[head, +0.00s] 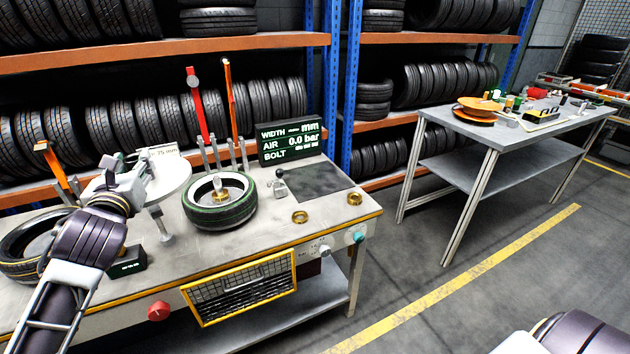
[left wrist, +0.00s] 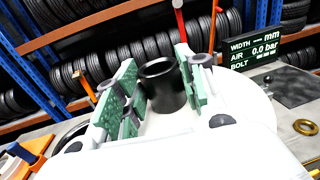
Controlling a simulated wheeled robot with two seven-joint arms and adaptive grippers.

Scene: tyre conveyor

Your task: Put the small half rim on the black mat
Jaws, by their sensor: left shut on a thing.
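In the left wrist view, a black cylinder (left wrist: 164,90) rises from the white surface (left wrist: 245,108). My left gripper (head: 143,177) is shut on this black hub, with its green-padded fingers (left wrist: 158,82) on both sides of it. I cannot tell if the disc touches a support below. The black mat (head: 319,182) lies bare at the bench's back right; it also shows in the left wrist view (left wrist: 291,87). My right gripper is out of view.
A tyre on a rim (head: 220,203) lies between the disc and the mat. Upright red (head: 196,105) and orange (head: 230,100) levers and a display (head: 288,138) stand behind. Brass rings (head: 300,217) lie in front of the mat. Another tyre (head: 25,245) lies far left.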

